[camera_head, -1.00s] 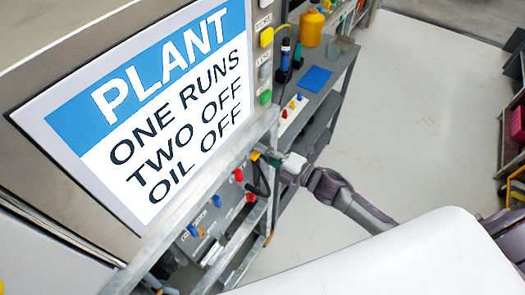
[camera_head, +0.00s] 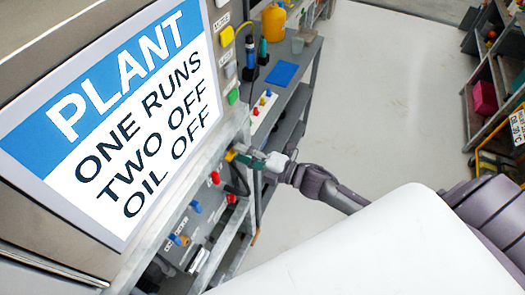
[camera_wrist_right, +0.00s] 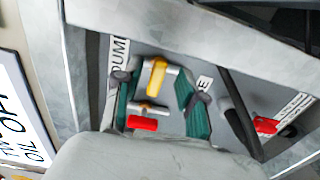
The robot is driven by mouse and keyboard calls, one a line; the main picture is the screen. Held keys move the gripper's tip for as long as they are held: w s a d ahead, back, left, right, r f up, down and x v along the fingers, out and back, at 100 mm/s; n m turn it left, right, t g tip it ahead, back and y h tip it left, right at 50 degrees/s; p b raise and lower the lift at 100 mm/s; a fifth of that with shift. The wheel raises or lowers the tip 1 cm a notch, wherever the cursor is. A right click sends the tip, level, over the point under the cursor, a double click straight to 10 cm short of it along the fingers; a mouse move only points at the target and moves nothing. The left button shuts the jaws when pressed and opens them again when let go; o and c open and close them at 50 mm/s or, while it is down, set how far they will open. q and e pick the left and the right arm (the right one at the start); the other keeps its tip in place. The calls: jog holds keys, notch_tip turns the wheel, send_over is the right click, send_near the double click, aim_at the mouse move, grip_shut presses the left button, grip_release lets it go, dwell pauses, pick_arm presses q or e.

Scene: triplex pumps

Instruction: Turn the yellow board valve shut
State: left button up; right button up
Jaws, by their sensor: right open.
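The yellow board valve handle (camera_wrist_right: 157,76) shows in the right wrist view on the grey board, upright in the picture. In the head view its yellow (camera_head: 231,155) shows just past my right gripper's tips. My right gripper (camera_head: 248,158) is at the board under the sign. Its two teal fingers (camera_wrist_right: 156,84) are open in the wrist view, one on each side of the yellow handle, with gaps showing. I cannot tell how deep they reach. My left gripper is not in view.
A red handle (camera_wrist_right: 142,123) sits just below the yellow one, between the fingers. Another red handle (camera_wrist_right: 266,125) and a dark hose (camera_wrist_right: 240,115) are to the right. A metal frame bar (camera_wrist_right: 170,27) crosses above. The floor (camera_head: 390,90) at right is clear.

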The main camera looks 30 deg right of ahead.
jog(key=v, duration=1)
jog(key=shift+d+f, duration=0.1)
